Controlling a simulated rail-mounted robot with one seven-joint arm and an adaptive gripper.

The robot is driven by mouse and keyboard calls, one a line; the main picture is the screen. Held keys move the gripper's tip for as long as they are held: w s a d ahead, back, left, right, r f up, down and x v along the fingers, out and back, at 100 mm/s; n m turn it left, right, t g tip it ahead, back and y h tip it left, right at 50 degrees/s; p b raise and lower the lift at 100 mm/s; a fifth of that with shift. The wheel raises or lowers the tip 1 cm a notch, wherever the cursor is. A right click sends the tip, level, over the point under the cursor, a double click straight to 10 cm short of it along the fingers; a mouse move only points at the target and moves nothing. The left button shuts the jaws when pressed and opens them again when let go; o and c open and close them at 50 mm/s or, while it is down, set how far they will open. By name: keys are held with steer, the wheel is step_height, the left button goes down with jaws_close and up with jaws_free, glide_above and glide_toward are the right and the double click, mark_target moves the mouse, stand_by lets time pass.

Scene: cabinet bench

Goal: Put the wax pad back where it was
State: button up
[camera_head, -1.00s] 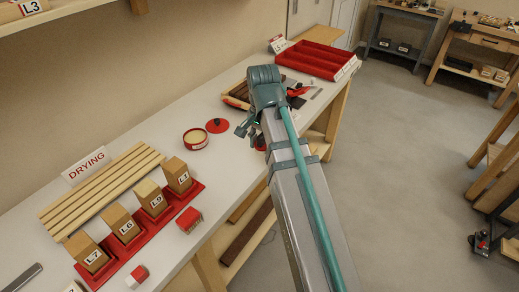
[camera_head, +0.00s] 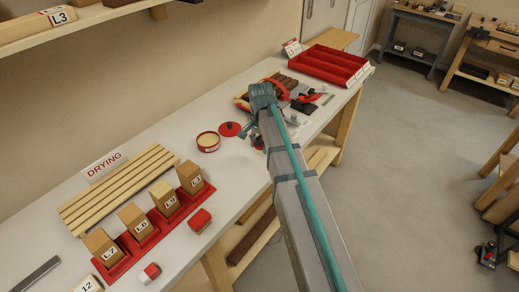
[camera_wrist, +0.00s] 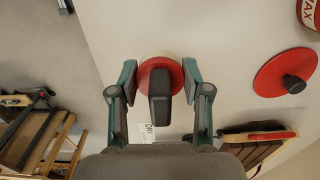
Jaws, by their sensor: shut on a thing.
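The wax pad is a red disc (camera_wrist: 146,68) with a dark elongated handle, seen from above in the wrist view. My gripper (camera_wrist: 159,77) is shut on it, with one finger at each side of the disc. In the head view, my gripper (camera_head: 251,129) is over the bench near its front edge, and the pad is mostly hidden behind it. The round wax tin (camera_head: 208,142) stands open to the left, pale wax inside. Its red lid (camera_head: 230,129) with a black knob lies on the bench between tin and gripper. A small white label (camera_wrist: 150,131) is partly hidden beneath my gripper.
Labelled wooden blocks (camera_head: 164,196) stand in a red rack, beside a slatted drying rack (camera_head: 115,190). A small red-topped block (camera_head: 199,221) lies in front. Behind my gripper are a wooden tray (camera_head: 243,102) and a red divided tray (camera_head: 330,66).

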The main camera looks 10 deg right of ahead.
mark_target(259, 156)
steer(key=shift+w+f, duration=0.3)
steer(key=shift+w, duration=0.05)
steer(key=shift+f+p, duration=0.4)
steer(key=shift+f, duration=1.2)
steer(key=shift+f, duration=0.2)
steer(key=o, duration=1.1)
steer(key=shift+r, duration=0.1)
step_height(259, 156, up, 12)
steer(key=b, duration=0.2)
steer(key=shift+s+r+b, duration=0.1)
steer(key=shift+r+b, duration=0.05)
steer(key=shift+b, duration=0.15)
